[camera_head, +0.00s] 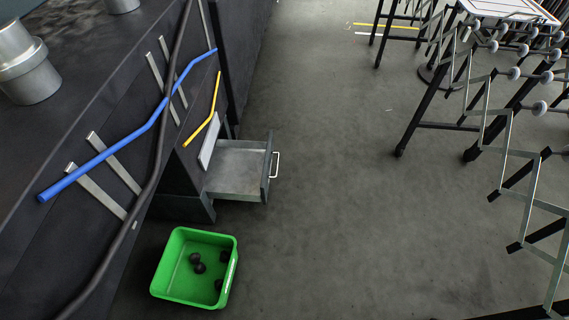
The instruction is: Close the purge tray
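The purge tray (238,170) is a grey metal drawer low on the side of the dark machine at the left. It is pulled out to the right, and its inside looks empty. A pale handle (275,165) is on its right-hand front face. My gripper is not in this view, so its state does not show.
A green bin (190,292) holding several dark round pieces stands on the floor below the tray. A blue pipe (125,140) and a yellow pipe (208,117) run along the machine. A wheeled roller frame (490,100) stands at the right. The middle floor is clear.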

